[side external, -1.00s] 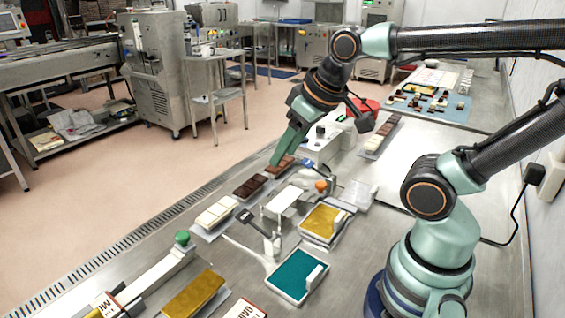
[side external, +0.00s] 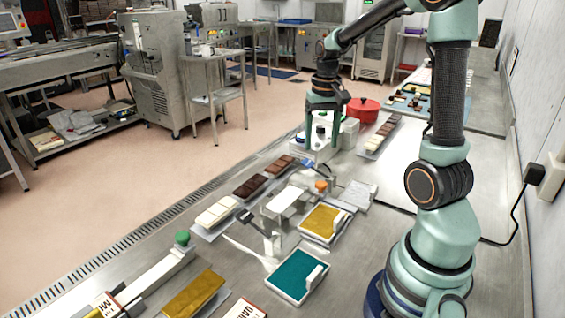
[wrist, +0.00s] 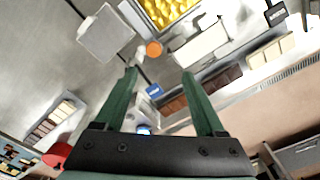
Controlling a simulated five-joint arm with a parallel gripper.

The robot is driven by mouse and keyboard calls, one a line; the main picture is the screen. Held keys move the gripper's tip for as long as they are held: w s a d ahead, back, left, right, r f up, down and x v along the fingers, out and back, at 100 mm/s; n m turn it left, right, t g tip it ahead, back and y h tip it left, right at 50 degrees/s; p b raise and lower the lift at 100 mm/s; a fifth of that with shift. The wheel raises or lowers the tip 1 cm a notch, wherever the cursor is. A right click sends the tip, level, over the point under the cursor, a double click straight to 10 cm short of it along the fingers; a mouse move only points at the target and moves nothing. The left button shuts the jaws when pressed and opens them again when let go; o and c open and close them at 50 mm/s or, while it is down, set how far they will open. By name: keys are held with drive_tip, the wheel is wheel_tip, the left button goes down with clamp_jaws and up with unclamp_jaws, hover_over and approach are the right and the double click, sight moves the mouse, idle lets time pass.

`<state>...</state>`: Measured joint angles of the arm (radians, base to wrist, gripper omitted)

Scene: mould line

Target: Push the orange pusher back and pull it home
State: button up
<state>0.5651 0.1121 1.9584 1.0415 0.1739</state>
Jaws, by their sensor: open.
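The orange pusher (side external: 321,185) shows as a small round orange knob among the fixtures in the middle of the bench. It also shows in the wrist view (wrist: 154,49), just beyond the fingertips and roughly between their lines. My gripper (side external: 322,143) points down behind the knob, above the white-and-grey unit with a black knob. In the wrist view my two green fingers (wrist: 159,73) are apart with nothing held between them. The gripper does not touch the orange knob. The pusher's shaft or slide cannot be made out clearly.
A white block (side external: 285,201), a clear box (side external: 360,194) and a yellow-filled tray (side external: 324,222) stand close around the knob. A blue tag (wrist: 154,90) lies near it. Chocolate bars (side external: 250,187) line the left. A teal tray (side external: 297,276) lies in front.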

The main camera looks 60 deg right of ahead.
sight(321, 183)
drive_tip(key=shift+m, duration=0.3)
drive_tip(key=f, duration=0.4)
drive_tip(key=d+f, duration=0.1)
drive_tip(key=f, duration=0.8)
drive_tip(key=shift+s+d, duration=0.15)
drive_tip(key=shift+d, duration=0.05)
clamp_jaws()
idle(0.8)
